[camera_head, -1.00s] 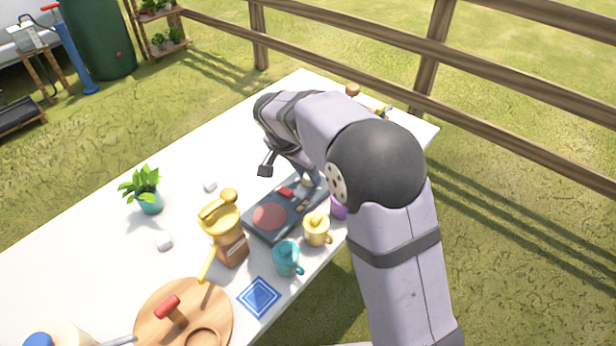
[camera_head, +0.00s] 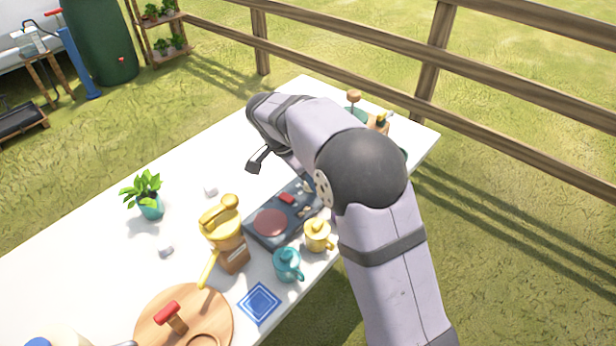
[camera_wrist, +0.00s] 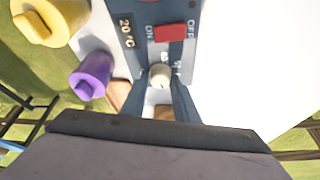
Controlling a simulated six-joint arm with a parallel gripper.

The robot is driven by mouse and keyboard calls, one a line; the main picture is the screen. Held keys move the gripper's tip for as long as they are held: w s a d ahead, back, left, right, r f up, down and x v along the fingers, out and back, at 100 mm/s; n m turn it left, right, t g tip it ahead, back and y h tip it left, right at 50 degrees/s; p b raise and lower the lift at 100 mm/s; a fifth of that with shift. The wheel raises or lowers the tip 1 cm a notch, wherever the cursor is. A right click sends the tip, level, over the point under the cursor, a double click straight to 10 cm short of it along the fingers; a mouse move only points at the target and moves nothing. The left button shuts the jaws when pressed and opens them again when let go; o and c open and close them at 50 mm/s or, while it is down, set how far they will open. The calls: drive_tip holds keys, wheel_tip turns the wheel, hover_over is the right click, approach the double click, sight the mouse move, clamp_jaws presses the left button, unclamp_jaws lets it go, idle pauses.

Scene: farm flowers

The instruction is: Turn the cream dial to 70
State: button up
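The cream dial (camera_wrist: 160,75) sits on the dark blue-grey heater panel (camera_wrist: 205,75) in the wrist view. The panel's display (camera_wrist: 126,30) reads 20 °C, and a red switch (camera_wrist: 171,33) marked ON and OFF is beside it. My gripper (camera_wrist: 161,82) points down at the dial, one finger on each side of it. I cannot tell whether the fingers touch it. In the head view the heater (camera_head: 258,240) lies on the table with a round red plate (camera_head: 270,222); my arm covers part of its far end and the fingertips are not clear there.
A yellow mug (camera_head: 317,236) and a teal mug (camera_head: 287,264) stand along the heater's near side. A purple mug (camera_wrist: 90,78) is close to the dial end. A yellow grinder-like thing (camera_head: 222,235) stands left of the heater.

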sight(299, 195)
drive_tip(key=o, duration=0.4)
drive_tip(key=shift+c, duration=0.2)
drive_tip(key=v, duration=0.7)
drive_tip(key=shift+s+r, duration=0.1)
